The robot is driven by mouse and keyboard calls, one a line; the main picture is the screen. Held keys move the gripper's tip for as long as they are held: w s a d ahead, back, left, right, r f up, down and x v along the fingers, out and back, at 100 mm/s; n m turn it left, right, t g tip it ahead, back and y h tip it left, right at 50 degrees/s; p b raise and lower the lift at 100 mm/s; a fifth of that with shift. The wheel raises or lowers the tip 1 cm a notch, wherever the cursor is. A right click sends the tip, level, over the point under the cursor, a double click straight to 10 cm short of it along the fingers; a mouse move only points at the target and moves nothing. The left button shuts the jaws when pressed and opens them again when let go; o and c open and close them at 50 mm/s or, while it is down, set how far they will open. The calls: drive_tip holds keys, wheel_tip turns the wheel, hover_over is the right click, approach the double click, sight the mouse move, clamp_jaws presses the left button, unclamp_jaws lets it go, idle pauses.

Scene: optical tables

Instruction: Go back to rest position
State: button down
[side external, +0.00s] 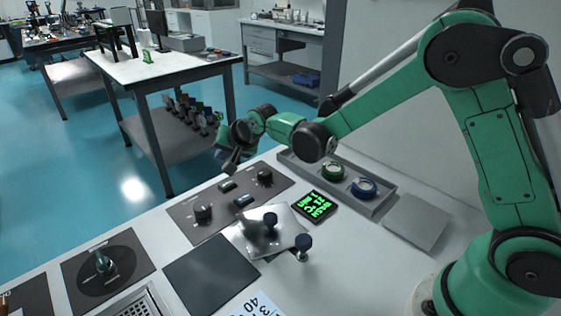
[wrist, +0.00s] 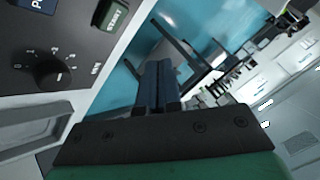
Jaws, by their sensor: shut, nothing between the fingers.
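My gripper (side external: 232,160) is at the end of my green arm, in the air above the far edge of the worktable (side external: 335,262). In the wrist view, the fingers of my gripper (wrist: 158,72) are together, with nothing between them. The fingers point past a control panel (wrist: 70,50) toward the blue floor. They look apart from the panel.
The table holds a panel with knobs and buttons (side external: 190,232), a metal plate with dark knobs (side external: 250,240), a lit green display (side external: 316,205) and a grey tray (side external: 378,208) with a green and a blue round item. Open floor (side external: 60,180) lies beyond the table.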

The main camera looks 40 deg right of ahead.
drive_tip(key=s+d+r+n, duration=0.1)
drive_tip(key=s+r+n, duration=0.1)
drive_tip(key=s, duration=0.5)
drive_tip(key=s+d+r+n+g, duration=0.1)
drive_tip(key=s+d+r+n, duration=0.1)
drive_tip(key=s, duration=0.5)
drive_tip(key=s+d+r+n+g+h, duration=0.1)
drive_tip(key=s+d+r+n, duration=0.1)
drive_tip(key=s, duration=0.6)
drive_tip(key=shift+r+n, duration=0.15)
drive_tip(key=shift+n, duration=0.75)
